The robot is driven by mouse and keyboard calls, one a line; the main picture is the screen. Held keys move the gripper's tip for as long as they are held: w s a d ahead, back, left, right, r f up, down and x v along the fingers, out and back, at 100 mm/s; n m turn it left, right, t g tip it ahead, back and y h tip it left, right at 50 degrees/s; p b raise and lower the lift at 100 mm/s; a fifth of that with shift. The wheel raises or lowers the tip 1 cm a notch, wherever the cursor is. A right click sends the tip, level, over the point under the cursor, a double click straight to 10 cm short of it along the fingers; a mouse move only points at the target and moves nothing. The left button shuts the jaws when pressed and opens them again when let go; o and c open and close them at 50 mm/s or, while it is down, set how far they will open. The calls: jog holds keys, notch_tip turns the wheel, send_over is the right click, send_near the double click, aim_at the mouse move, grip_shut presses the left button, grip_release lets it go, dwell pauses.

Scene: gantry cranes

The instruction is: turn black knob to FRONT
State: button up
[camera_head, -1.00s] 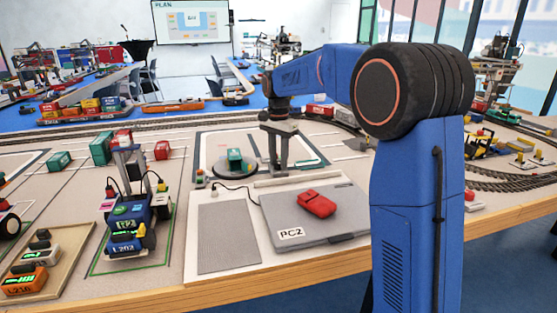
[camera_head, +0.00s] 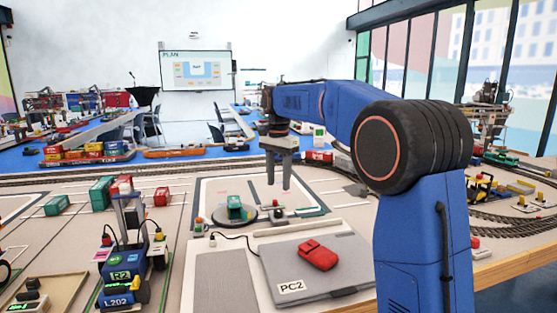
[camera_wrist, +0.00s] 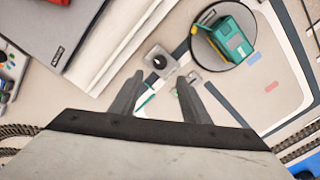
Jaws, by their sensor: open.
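The black knob (camera_wrist: 159,62) sits on a small light grey square plate, seen from above in the wrist view. In the head view the knob (camera_head: 278,213) stands on the table just right of a round dark turntable. My gripper (camera_head: 278,187) is open and empty, pointing down, with its fingertips above and apart from the knob. In the wrist view my gripper (camera_wrist: 160,79) has its two fingers spread, with the knob seen just beyond and between the tips. Which way the knob points is too small to tell.
A green container block (camera_head: 234,210) stands on the turntable (camera_wrist: 198,46) close left of the knob. A grey laptop marked PC2 (camera_head: 275,270) with a red object (camera_head: 318,255) on it lies nearer the front. A blue wheeled model R2 (camera_head: 122,285) stands at left.

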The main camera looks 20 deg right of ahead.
notch_tip(320, 180, up, 7)
dwell(0.3)
